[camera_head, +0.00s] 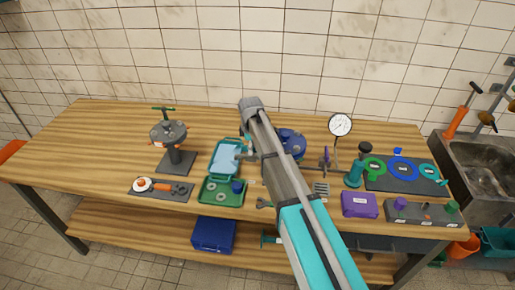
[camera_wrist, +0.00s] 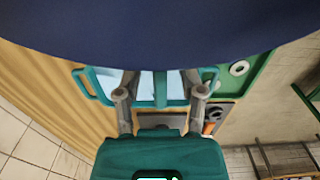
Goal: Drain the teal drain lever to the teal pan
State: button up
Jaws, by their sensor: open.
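A teal pan (camera_head: 498,242) sits low at the far right, below the sink, in the head view. I cannot pick out a drain lever for certain. A small teal handle-like piece (camera_head: 443,183) shows at the right end of the dark mat, and a teal upright fitting with a black top (camera_head: 355,170) stands left of that mat. In the head view my arm hides most of the gripper.
The workbench (camera_head: 100,150) holds a vise (camera_head: 168,135), an open green case (camera_head: 222,190), a blue round fitting (camera_head: 292,142), a gauge (camera_head: 340,125) and a purple box (camera_head: 359,204). A sink (camera_head: 480,155) stands right. An orange bucket (camera_head: 463,247) is beside the pan. The bench's left end is clear.

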jog(key=shift+m, duration=0.3)
jog(key=m, duration=0.3)
jog(key=shift+m, duration=0.3)
jog(key=m, duration=0.4)
notch_tip(320, 180, up, 14)
jog(key=p, duration=1.4)
jog(key=s+d+f+m+b, duration=0.2)
jog(key=s+d+m, duration=0.5)
jog(key=s+d, duration=1)
jog(key=d, duration=0.4)
jog(key=shift+s+d+m+t, duration=0.25)
jog(key=shift+d+m+t, duration=0.05)
jog(key=shift+f, duration=0.1)
jog(key=shift+f, duration=0.1)
